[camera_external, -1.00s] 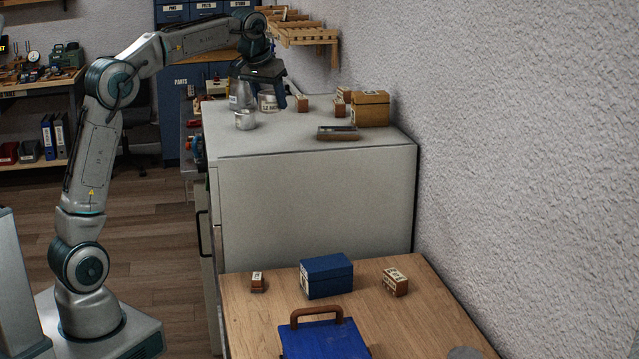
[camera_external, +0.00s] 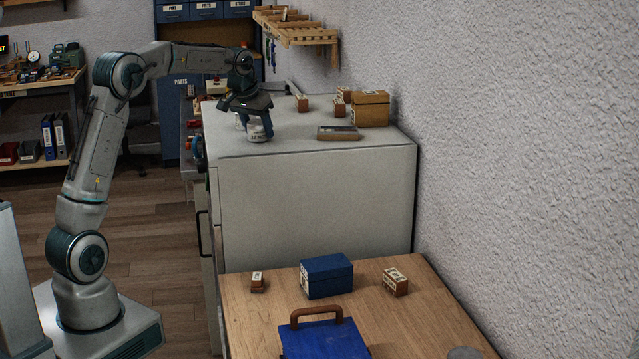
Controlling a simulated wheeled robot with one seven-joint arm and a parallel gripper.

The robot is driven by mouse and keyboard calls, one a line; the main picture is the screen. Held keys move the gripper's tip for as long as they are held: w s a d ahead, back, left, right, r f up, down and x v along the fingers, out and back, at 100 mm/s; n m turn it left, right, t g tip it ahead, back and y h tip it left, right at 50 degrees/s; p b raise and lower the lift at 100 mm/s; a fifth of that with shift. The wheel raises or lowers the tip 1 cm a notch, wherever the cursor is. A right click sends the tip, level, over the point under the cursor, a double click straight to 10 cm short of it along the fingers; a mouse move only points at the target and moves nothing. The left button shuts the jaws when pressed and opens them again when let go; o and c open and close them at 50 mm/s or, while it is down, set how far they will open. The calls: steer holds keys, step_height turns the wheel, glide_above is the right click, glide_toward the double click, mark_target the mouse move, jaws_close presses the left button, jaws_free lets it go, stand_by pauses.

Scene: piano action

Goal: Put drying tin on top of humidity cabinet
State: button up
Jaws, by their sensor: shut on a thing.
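The large pale grey cabinet (camera_external: 315,200), which looks like the humidity cabinet, stands beside the wall. The tin is over the left part of its top, fairly near the front edge. I cannot tell whether its base touches the top. My fingers hide part of the tin.
On the cabinet top are a shallow brown tray (camera_external: 338,137), a tan box (camera_external: 370,108) and several small labelled blocks (camera_external: 302,103). A wooden table (camera_external: 265,320) in front holds a blue box (camera_external: 326,276).

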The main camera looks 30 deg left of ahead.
steer(key=o, duration=0.6)
steer(key=shift+f, duration=0.15)
steer(key=o, duration=0.4)
steer(key=v, duration=1.2)
steer(key=shift+s+b, duration=0.15)
steer(key=shift+b, duration=0.3)
steer(key=s+a+f, duration=0.1)
steer(key=s+f, duration=0.5)
steer(key=s, duration=0.4)
steer(key=s+a+f, duration=0.1)
steer(key=s+f, duration=0.5)
steer(key=s, duration=0.5)
steer(key=s+a+f+g, duration=0.1)
steer(key=s+f, duration=0.5)
steer(key=s, duration=0.5)
steer(key=shift+a+f, duration=0.2)
steer(key=shift+a, duration=0.05)
